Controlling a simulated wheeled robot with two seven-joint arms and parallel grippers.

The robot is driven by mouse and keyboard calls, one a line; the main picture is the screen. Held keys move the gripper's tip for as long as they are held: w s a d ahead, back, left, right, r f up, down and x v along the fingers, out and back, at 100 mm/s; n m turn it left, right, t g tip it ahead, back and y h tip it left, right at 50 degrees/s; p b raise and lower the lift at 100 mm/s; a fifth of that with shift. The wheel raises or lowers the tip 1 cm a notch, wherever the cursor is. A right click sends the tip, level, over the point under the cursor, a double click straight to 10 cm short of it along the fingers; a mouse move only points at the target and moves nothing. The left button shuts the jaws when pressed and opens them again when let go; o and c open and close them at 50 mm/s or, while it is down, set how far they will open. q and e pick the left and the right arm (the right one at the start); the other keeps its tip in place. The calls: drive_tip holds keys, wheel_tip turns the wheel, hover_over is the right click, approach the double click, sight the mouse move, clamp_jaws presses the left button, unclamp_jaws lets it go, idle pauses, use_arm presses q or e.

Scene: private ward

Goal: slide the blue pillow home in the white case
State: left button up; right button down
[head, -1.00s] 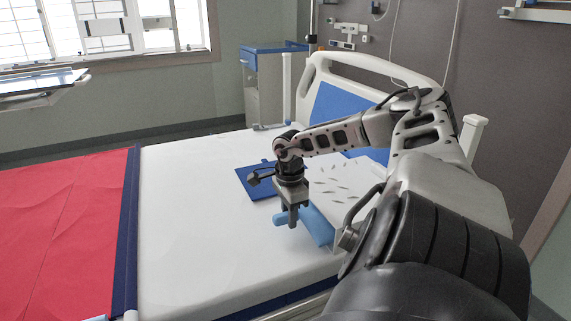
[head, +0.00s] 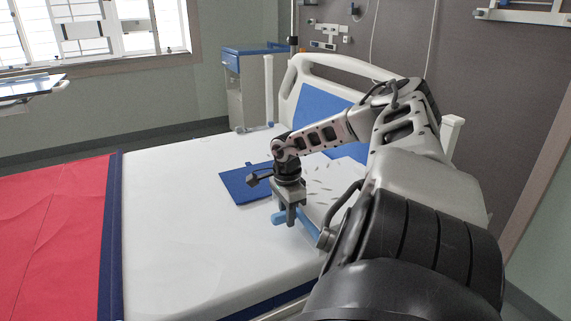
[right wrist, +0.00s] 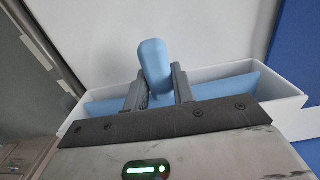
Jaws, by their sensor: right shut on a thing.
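The white case (head: 333,178), patterned with small grey marks, lies on the bed towards the headboard, partly hidden by my right arm. In the right wrist view its open mouth shows as a white rim (right wrist: 282,90). Blue pillow (right wrist: 240,88) lies inside that mouth, below the rim. My right gripper (right wrist: 154,88) is shut on a rounded blue piece (right wrist: 154,60) standing up between its fingers; I cannot tell how it joins the pillow. In the head view, blue (head: 277,219) shows beside the right gripper (head: 291,221) at the case's near end. My left gripper is not in view.
A dark blue flat item (head: 240,187) lies on the white mattress (head: 190,225) beside the case. A red cover (head: 45,235) with a navy edge spreads at the left. The headboard (head: 318,98) rises behind. The mattress middle is clear.

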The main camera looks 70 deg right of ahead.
drive_tip(key=c, duration=1.1)
unclamp_jaws()
drive_tip(key=shift+d+r, duration=0.1)
drive_tip(key=shift+r, duration=0.75)
use_arm(q)
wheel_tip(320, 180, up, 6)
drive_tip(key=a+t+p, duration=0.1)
drive_tip(key=p, duration=0.1)
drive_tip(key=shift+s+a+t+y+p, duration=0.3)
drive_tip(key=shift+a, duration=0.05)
use_arm(e)
wheel_tip(320, 180, up, 14)
drive_tip(key=shift+r, duration=0.15)
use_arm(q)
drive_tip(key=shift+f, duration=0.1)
